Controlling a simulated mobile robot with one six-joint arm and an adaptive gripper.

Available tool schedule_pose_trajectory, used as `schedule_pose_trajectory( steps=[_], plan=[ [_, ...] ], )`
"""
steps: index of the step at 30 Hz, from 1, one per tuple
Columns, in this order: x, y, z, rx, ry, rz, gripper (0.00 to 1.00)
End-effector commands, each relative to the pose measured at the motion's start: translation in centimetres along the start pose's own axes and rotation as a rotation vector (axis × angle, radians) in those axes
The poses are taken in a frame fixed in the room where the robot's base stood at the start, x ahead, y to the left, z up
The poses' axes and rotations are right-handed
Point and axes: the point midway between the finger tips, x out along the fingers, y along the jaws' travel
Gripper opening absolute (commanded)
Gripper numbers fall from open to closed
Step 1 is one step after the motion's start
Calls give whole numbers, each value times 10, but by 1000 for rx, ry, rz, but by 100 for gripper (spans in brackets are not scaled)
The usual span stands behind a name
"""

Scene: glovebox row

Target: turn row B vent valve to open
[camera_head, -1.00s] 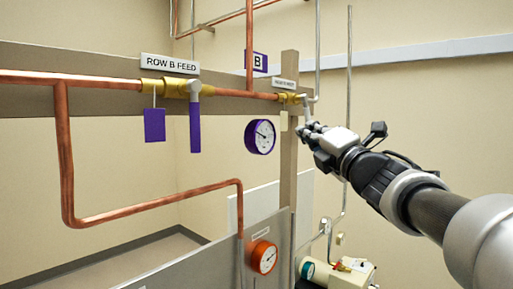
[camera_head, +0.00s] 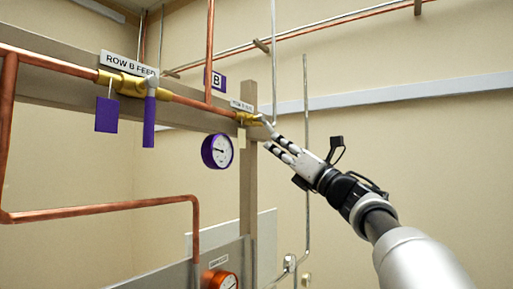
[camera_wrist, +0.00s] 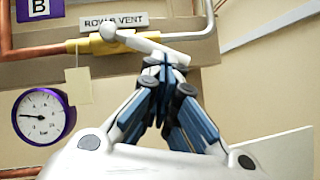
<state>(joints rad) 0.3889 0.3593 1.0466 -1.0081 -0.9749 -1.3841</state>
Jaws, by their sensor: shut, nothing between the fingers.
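The row B vent valve (camera_head: 248,118) sits at the right end of the copper pipe, under its small label. In the wrist view its yellow brass body (camera_wrist: 90,45) lies under the ROW B VENT label, and its pale handle (camera_wrist: 140,42) slants rightward and down from the pivot. My gripper (camera_wrist: 165,68) is shut and empty, its fingertips at the lower right part of the handle and hiding some of it. Whether they touch it I cannot tell. In the head view my gripper (camera_head: 270,138) is just right of and below the valve.
The ROW B FEED valve (camera_head: 130,84), with its purple handle (camera_head: 149,122) hanging down, is farther left. A purple-rimmed gauge (camera_head: 217,151) hangs below the pipe, left of a wooden post (camera_head: 248,200). A pale tag (camera_wrist: 77,86) hangs beneath the vent valve.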

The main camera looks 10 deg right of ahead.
Motion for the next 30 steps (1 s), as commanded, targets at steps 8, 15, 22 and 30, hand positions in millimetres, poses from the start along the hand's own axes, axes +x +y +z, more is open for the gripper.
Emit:
schedule_pose_trajectory(
  steps=[8,15,22,30],
  plan=[
    [7,-8,11,-146,-1,97,0],
    [12,-9,17,-180,0,121,0],
    [13,-11,19,-178,0,120,0],
    [14,-11,20,-178,0,119,0]
  ],
)
